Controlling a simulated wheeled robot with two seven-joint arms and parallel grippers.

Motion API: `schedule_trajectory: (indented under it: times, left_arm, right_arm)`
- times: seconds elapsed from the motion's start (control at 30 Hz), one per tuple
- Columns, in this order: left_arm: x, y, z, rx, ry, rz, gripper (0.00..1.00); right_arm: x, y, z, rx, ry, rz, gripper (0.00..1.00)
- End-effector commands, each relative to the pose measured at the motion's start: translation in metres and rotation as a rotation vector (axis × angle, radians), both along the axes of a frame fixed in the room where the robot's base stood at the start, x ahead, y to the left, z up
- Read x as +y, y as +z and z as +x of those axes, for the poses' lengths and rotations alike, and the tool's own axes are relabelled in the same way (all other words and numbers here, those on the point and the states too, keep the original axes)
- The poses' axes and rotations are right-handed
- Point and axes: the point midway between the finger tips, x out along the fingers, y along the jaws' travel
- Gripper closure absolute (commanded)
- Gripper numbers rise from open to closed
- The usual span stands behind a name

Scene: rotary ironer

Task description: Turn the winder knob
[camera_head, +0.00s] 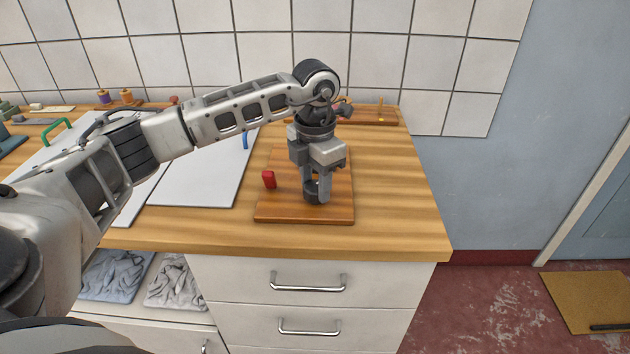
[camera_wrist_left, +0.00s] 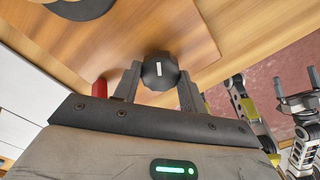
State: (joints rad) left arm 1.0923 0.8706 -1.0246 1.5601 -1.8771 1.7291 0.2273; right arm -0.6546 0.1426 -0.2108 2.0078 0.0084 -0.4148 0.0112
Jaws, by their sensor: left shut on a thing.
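The winder knob (camera_wrist_left: 160,72) is black and faceted, with a white mark on its face. It sits on a brown wooden board (camera_head: 285,211) on the worktop, and in the head view it shows only as a dark piece (camera_head: 312,186) low between the fingers. My left gripper (camera_head: 317,193) points straight down from above and is shut on the knob. In the left wrist view its two fingers (camera_wrist_left: 158,86) stand on either side of the knob. My right gripper (camera_wrist_left: 296,92) shows at the right of the left wrist view, open and empty, away from the board.
A small red peg (camera_head: 268,179) stands on the board just left of the gripper. White panels (camera_head: 200,180) with green and blue handles lie to the left. A second wooden board (camera_head: 372,115) lies behind. The worktop (camera_head: 400,200) is clear on the right.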

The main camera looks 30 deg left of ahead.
Motion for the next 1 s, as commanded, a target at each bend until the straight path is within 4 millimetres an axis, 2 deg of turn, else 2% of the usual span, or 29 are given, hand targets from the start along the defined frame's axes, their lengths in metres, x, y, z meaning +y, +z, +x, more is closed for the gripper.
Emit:
schedule_trajectory:
  times: [0.6,1.0]
  left_arm:
    - [-0.0001,0.0021,0.0007,-0.002,0.580,0.000,0.81]
    - [0.0003,0.0023,0.0011,-0.004,0.851,-0.001,0.81]
  right_arm:
    - [0.0000,0.0011,-0.0012,0.002,0.001,-0.001,0.01]
    - [-0.0007,0.0023,-0.0014,0.002,0.000,-0.002,0.01]
